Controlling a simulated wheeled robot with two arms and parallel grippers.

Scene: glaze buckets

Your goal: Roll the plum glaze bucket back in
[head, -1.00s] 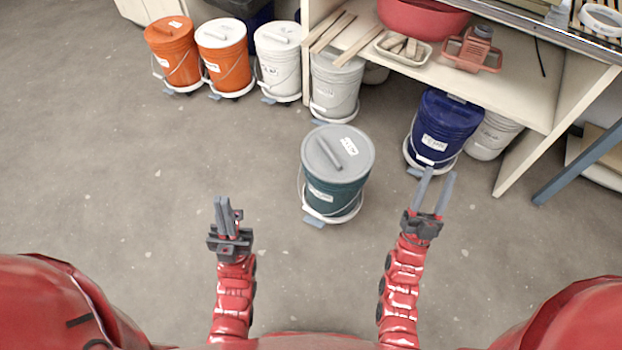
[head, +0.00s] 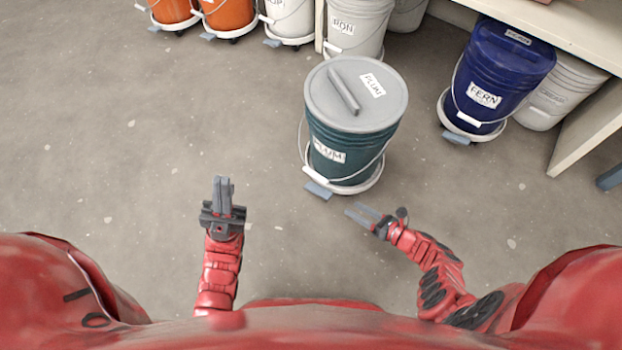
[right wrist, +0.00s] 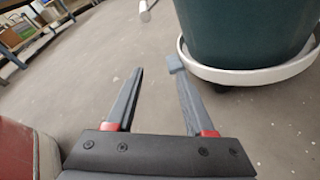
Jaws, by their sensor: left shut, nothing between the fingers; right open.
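The plum glaze bucket (head: 345,162) is dark teal with a grey lid (head: 330,95) and PLUM labels on lid and side. It stands upright on a white wheeled dolly (head: 362,187) with a grey-blue tab (head: 318,190) at its front left, out on the open floor. In the right wrist view the bucket (right wrist: 245,30) and dolly rim (right wrist: 262,74) fill the upper right. My right gripper (head: 357,212) is open and empty, low in front of the dolly, near the tab. My left gripper (head: 222,180) is shut and empty, left of the bucket, over bare floor.
A blue FERN bucket (head: 500,75) on its dolly stands right of the plum bucket, beside a white bucket (head: 553,95) under the shelf unit (head: 595,110). Grey, white and orange buckets (head: 228,12) line the back. The floor at left is clear.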

